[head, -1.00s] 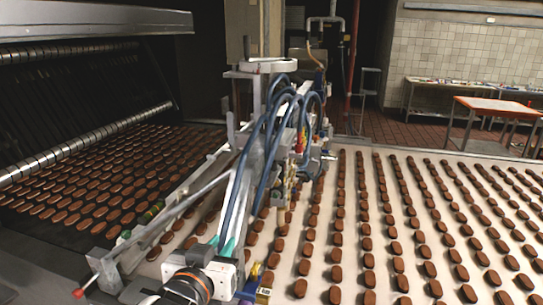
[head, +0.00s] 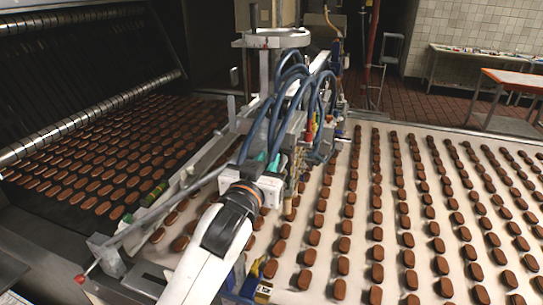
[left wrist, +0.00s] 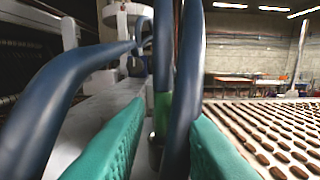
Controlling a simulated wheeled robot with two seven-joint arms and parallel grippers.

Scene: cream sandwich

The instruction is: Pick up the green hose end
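The green hose end (left wrist: 161,112) shows in the left wrist view as a green band beside the thick dark blue hoses (left wrist: 185,80). It lies between the teal fingers of my left gripper (left wrist: 168,118), partly hidden by a hose in front. The fingers stand apart, with a gap between their tips, and do not look closed on the green end. In the head view my left gripper (head: 266,160) is at the lower side of the bundle of blue hoses (head: 290,95) on the machine. The green end cannot be made out there. My right gripper is out of view.
The metal depositing machine (head: 270,40) stands across the conveyor (head: 400,290), which carries rows of brown biscuits. Looping hoses crowd the space around my left gripper. An orange-topped table (head: 510,78) stands far off at the right.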

